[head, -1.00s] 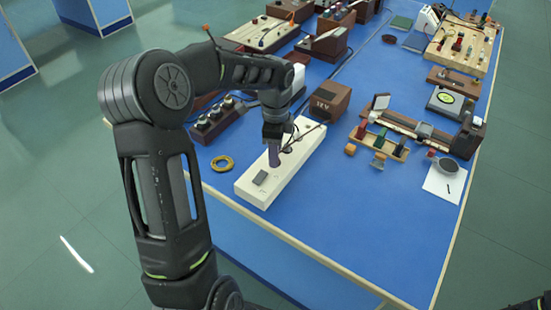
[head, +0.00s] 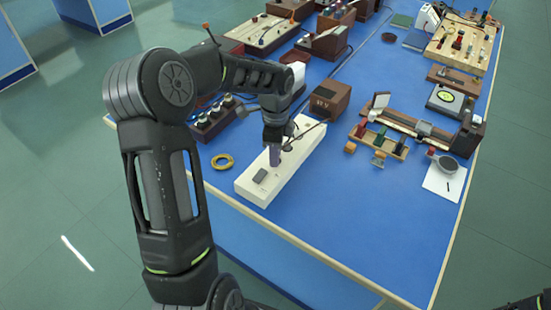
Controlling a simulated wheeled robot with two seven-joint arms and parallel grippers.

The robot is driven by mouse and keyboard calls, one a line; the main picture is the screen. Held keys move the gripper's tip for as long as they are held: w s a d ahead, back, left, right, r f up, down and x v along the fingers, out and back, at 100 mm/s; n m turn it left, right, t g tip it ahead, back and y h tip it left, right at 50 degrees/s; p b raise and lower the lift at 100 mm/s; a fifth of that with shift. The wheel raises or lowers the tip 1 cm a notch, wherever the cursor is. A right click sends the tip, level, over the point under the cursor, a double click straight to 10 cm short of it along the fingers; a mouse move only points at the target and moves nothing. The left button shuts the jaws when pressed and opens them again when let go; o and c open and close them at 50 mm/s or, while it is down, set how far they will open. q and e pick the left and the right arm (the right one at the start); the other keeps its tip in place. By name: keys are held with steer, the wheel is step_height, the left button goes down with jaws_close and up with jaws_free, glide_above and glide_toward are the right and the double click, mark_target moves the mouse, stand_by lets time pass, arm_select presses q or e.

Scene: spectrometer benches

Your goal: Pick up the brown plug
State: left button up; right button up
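A long white block (head: 292,172) lies on the blue table, with a small grey rectangular piece (head: 260,176) on its near end. My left gripper (head: 274,158) points down over the middle of this block. Its fingers are small and dark here, and I cannot tell whether they are open or hold something. A small dark piece (head: 287,147) shows just right of the fingers on the block. I cannot make out for certain which piece is the brown plug; the gripper hides part of the block's top. Part of my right arm shows at the lower right corner, its gripper out of view.
A brown box (head: 329,100) stands behind the white block, with a dark cable near it. A yellow ring (head: 222,162) lies left of the block. A wooden rack (head: 378,138) and a white sheet (head: 445,182) lie to the right. The near right table is clear.

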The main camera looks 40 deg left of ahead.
arm_select(q)
jaws_close()
steer(key=shift+r, duration=0.15)
step_height(320, 180, up, 10)
steer(key=b, duration=0.1)
stand_by(0.6)
stand_by(0.5)
steer(key=shift+r+p, duration=1.3)
steer(key=shift+r, duration=0.1)
